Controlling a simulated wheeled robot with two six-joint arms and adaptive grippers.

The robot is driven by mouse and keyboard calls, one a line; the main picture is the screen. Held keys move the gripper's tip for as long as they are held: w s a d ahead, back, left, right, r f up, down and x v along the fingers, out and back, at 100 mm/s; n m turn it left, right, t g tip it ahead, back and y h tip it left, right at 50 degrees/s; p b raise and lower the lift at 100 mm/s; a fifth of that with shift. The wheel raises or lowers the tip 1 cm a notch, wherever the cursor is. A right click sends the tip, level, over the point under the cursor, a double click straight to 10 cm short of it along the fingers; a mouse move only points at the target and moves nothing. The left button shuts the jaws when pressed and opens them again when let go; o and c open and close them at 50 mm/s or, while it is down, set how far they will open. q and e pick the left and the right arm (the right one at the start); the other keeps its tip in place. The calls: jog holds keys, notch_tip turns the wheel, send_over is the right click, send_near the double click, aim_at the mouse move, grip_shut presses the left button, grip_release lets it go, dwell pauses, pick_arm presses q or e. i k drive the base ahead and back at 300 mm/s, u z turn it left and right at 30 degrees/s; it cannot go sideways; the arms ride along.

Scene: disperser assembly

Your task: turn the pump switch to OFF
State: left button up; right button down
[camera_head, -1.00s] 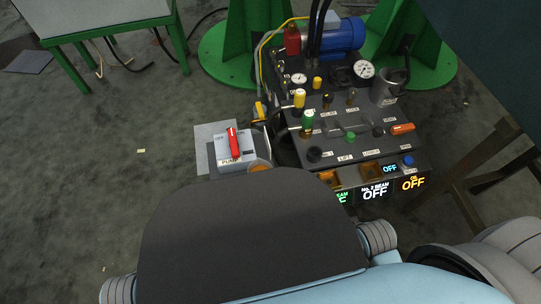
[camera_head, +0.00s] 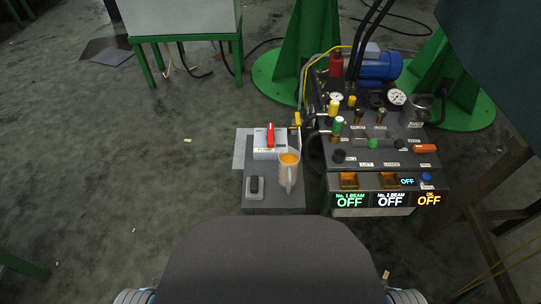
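The pump switch is a grey box with a red handle (camera_head: 270,135), standing on a dark pedestal (camera_head: 274,201) left of the control console. The handle runs roughly up and down in the picture. A label on the box front is too small to read clearly now, so I cannot tell the switch's state from it. Nothing touches the switch. Neither of my grippers is in view; only parts of my own body show along the bottom edge.
On the same pedestal are a mug with orange contents (camera_head: 288,172) and a small dark switch on a grey plate (camera_head: 255,188). The console (camera_head: 385,157) has several levers, gauges and lit panels reading OFF (camera_head: 390,200). Green supports (camera_head: 301,50) stand behind.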

aim_at(269, 138)
jog(key=k, duration=0.35)
jog(key=u, duration=0.75)
jog(key=i, duration=0.85)
jog(key=z, duration=2)
